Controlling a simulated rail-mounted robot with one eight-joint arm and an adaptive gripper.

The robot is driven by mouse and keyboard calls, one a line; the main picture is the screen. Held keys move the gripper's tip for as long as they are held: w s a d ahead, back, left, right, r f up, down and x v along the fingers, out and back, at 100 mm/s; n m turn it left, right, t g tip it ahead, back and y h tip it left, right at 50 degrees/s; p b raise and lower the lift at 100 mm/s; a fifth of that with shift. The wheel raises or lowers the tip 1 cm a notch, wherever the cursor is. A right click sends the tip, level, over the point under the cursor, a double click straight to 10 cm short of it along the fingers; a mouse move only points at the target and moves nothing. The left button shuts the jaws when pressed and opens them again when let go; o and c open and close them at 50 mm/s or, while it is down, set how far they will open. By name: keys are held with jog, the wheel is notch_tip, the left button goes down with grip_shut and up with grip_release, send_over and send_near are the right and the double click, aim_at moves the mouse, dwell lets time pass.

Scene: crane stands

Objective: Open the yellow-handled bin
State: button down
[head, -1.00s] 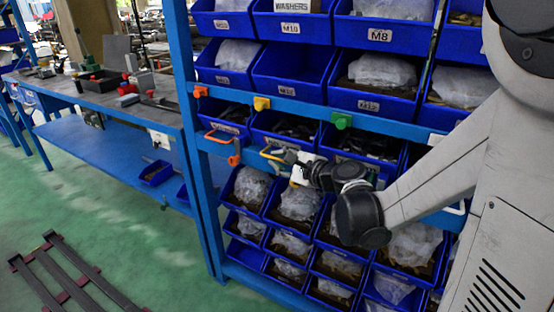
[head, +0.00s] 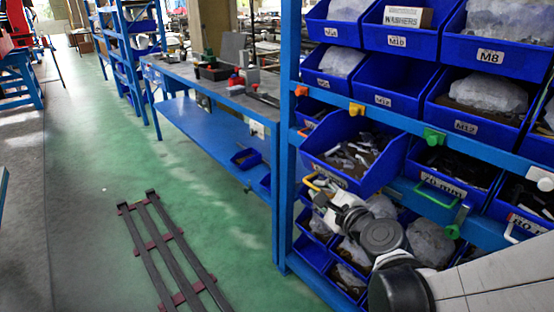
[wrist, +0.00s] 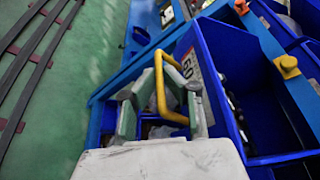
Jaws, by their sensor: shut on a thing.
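The yellow-handled bin (head: 372,182) is a blue bin holding small dark and light parts. It juts out from the rack, beyond its neighbours, in the head view. Its yellow handle (head: 312,184) is at the front, low on the left. My gripper (head: 322,196) is at this handle, partly hidden by my wrist. In the wrist view, my gripper's fingers (wrist: 160,112) are shut on the yellow handle (wrist: 161,82), with the blue bin wall (wrist: 215,75) just to the right. The bin's label is partly hidden by the finger.
The blue rack (head: 285,150) carries several other bins. A green-handled bin (head: 440,192) sits to the right, and lower bins with bagged parts (head: 352,252) lie below my arm. A workbench (head: 205,80) and floor rails (head: 165,250) stand left. The green floor between is clear.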

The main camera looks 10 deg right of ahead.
jog(key=shift+s+a, duration=0.2)
jog(key=shift+a, duration=0.15)
jog(key=c, duration=1.8)
grip_release()
jog(key=shift+c, duration=0.2)
jog(key=v, duration=1.2)
